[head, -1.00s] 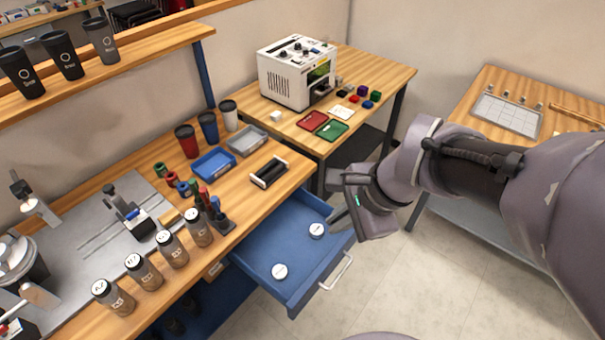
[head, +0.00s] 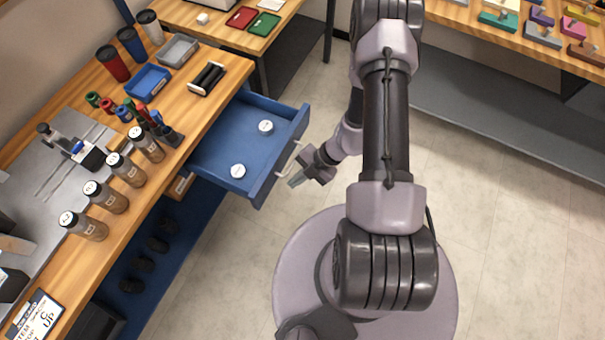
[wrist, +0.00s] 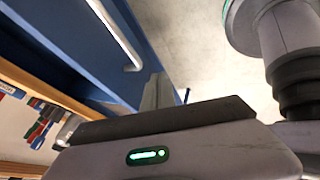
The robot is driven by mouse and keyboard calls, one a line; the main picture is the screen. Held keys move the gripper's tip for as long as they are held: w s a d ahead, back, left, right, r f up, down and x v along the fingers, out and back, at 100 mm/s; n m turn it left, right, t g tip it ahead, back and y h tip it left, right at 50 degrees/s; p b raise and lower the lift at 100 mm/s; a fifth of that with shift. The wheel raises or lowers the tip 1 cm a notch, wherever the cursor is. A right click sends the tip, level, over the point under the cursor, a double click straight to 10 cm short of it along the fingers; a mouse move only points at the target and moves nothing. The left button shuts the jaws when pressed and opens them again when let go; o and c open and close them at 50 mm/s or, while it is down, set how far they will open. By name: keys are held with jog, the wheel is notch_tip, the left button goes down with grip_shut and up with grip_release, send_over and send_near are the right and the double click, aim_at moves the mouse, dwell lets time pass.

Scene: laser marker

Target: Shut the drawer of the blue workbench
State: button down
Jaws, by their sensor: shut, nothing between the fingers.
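The blue drawer (head: 214,150) of the workbench (head: 150,262) stands pulled out, with two round white-topped items (head: 266,127) inside it. Its pale bar handle (head: 290,157) is on the front panel, which also shows in the wrist view (wrist: 150,50). My gripper (head: 293,182) is shut and empty, low in front of the drawer, just right of the handle in the head view. In the wrist view the handle (wrist: 118,38) lies ahead of the gripper. I cannot tell whether the fingers touch the front panel.
The wooden bench top (head: 200,110) holds several bottles (head: 146,144), a blue tray (head: 149,83) and a black roller item (head: 207,78). Another table (head: 505,30) with coloured parts stands at the back right. The floor (head: 480,190) right of my arm is clear.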

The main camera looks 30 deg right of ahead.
aim_at(270, 186)
jog(key=w+a, duration=0.1)
jog(key=w+a+f+b, duration=0.1)
jog(key=w+a, duration=0.1)
jog(key=shift+w+a+f, duration=0.3)
jog(key=shift+a+f, duration=0.1)
